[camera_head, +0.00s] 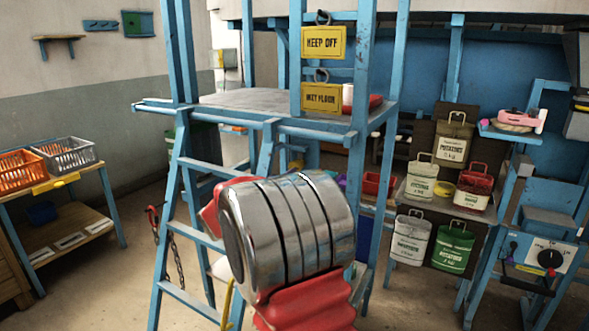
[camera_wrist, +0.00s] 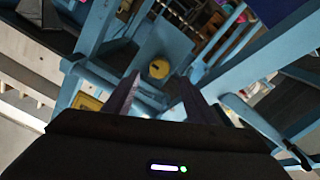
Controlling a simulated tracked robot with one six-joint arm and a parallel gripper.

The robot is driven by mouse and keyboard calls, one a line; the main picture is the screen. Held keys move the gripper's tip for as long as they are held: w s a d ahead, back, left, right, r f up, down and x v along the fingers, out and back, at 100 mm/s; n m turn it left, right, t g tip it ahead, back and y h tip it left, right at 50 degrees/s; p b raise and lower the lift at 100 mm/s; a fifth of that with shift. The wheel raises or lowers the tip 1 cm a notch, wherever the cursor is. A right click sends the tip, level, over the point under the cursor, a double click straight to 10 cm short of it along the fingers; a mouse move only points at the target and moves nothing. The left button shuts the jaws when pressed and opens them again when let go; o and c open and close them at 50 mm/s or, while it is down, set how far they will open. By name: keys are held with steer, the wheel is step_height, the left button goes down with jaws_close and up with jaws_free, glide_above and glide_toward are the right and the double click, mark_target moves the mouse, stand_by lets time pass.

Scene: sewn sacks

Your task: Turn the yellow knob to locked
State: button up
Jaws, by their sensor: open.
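A round yellow knob (camera_wrist: 159,69) shows in the wrist view on a light blue panel (camera_wrist: 172,42), just beyond my fingertips. Its pointer and any markings are too small to read. My gripper (camera_wrist: 157,84) is open, with its two dark fingers apart and nothing between them. The knob lies roughly in line with the gap between the fingertips, and I see no contact. In the head view, my arm's silver and red links fill the lower middle and my gripper is hidden. I cannot pick out the knob for sure there.
A blue ladder frame (camera_head: 172,190) and platform (camera_head: 262,100) stand around my arm, with yellow signs (camera_head: 323,42) hanging. Blue beams (camera_wrist: 232,58) flank the fingers closely. Labelled canisters (camera_head: 410,238) stand at right, beside a panel with a black knob (camera_head: 550,258). Baskets (camera_head: 66,154) are at left.

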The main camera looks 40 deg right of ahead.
mark_target(296, 166)
steer(key=x, duration=0.9)
